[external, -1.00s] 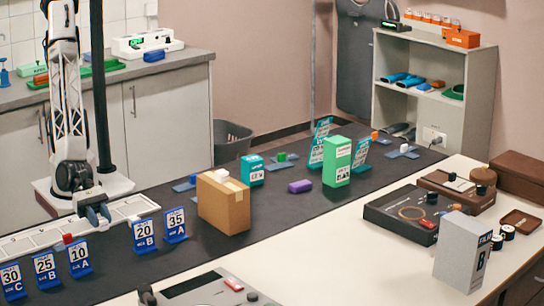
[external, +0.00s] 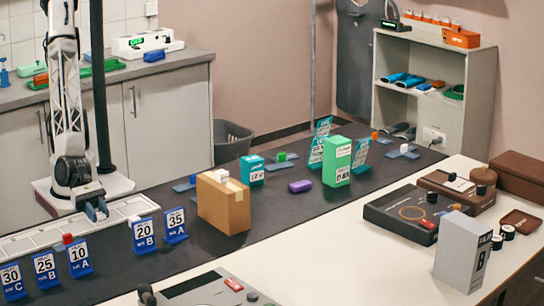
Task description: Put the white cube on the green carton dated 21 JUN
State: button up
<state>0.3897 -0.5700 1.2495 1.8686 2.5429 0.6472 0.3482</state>
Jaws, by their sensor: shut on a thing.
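My gripper (external: 97,213) is low at the left, over the near edge of the pale strip beside the dark mat. Its blue fingers are closed together on something small that I cannot make out. A small white block (external: 134,219), perhaps a white cube, shows behind the blue 20 B sign, apart from my gripper. A tall green carton (external: 337,162) stands upright on the mat right of centre. A smaller teal-green carton (external: 252,170) stands farther left, behind the cardboard box. The dates on both are too small to read.
A brown cardboard box (external: 223,203) stands between my gripper and the tall green carton. Blue number signs (external: 145,236) line the mat's left part, with a red block (external: 68,239) behind one.

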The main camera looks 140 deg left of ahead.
aim_at(100, 213)
dwell(0.4)
notch_tip(100, 213, up, 20)
jog(key=w+a+r+n+g+y, duration=0.1)
jog(key=w+a+n+y, duration=0.25)
jog(key=a, duration=0.75)
jog(key=w+a+r+n+g+y, duration=0.1)
jog(key=w+a+n+g+y, duration=0.2)
jog(key=a, duration=0.9)
jog(key=w+a+n+y, duration=0.3)
jog(key=w+a+y, duration=0.15)
jog(key=a, duration=0.65)
jog(key=s+a+f+n+g+y, duration=0.1)
jog(key=s+a+n+g, duration=0.2)
jog(key=a, duration=0.8)
jog(key=s+a+n+g+y, duration=0.1)
jog(key=s+a+n+g, duration=0.15)
jog(key=a, duration=0.85)
jog(key=s+a+f+n+g+y, duration=0.1)
jog(key=s+a+n+g, duration=0.2)
jog(key=a, duration=0.8)
jog(key=shift+g, duration=0.55)
jog(key=shift+w+f, duration=0.25)
jog(key=shift+f, duration=0.95)
jog(key=shift+w+f, duration=0.2)
jog(key=shift+f, duration=0.95)
